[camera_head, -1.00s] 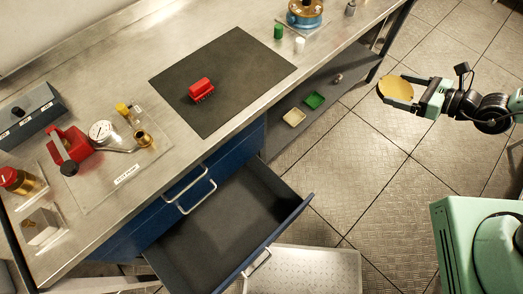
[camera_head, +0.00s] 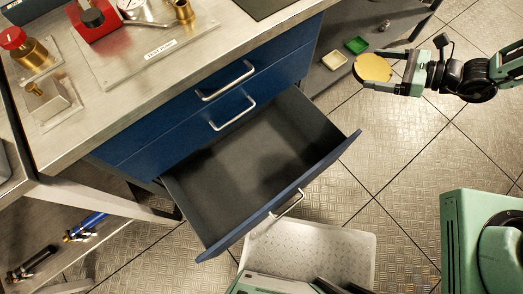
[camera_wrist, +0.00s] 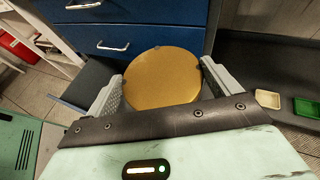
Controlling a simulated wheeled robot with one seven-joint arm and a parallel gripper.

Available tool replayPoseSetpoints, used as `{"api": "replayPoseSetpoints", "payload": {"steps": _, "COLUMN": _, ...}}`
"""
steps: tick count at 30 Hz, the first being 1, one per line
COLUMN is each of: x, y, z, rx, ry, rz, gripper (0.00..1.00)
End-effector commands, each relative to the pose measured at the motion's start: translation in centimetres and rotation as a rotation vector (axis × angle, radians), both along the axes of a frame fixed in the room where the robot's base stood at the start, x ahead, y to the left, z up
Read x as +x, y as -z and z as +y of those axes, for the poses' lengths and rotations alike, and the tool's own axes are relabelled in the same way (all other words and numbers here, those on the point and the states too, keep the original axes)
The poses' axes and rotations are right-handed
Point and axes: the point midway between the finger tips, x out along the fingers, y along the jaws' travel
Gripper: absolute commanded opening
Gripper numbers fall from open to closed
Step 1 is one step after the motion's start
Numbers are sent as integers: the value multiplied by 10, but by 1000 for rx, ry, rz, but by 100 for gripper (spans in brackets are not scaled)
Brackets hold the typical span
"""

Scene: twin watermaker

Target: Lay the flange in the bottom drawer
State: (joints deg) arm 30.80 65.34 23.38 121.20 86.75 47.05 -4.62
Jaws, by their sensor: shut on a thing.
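The flange (camera_head: 373,68) is a flat, round, brass-coloured disc. My gripper (camera_head: 386,70) is shut on it and holds it in the air, right of the workbench. The wrist view shows the flange (camera_wrist: 163,78) between both fingers, its face towards the camera. The bottom drawer (camera_head: 228,158) of the blue cabinet is pulled open, and its dark inside looks empty. The flange is above and to the right of the drawer, apart from it. In the wrist view the flange covers part of the cabinet front (camera_wrist: 112,38).
Closed drawers with metal handles (camera_head: 226,80) sit above the open one. A green dish (camera_head: 357,45) and a cream dish (camera_head: 334,60) are on the low shelf.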

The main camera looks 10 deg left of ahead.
Motion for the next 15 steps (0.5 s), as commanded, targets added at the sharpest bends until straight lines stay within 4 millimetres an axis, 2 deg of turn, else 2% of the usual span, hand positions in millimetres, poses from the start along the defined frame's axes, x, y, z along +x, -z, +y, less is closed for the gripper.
{"api": "replayPoseSetpoints", "payload": {"steps": 1, "x": -2, "y": 24, "z": 11, "rx": 4, "ry": -31, "rz": -6, "gripper": 31}}
{"api": "replayPoseSetpoints", "payload": {"steps": 15, "x": -30, "y": 134, "z": 87, "rx": 9, "ry": -280, "rz": -11, "gripper": 31}}
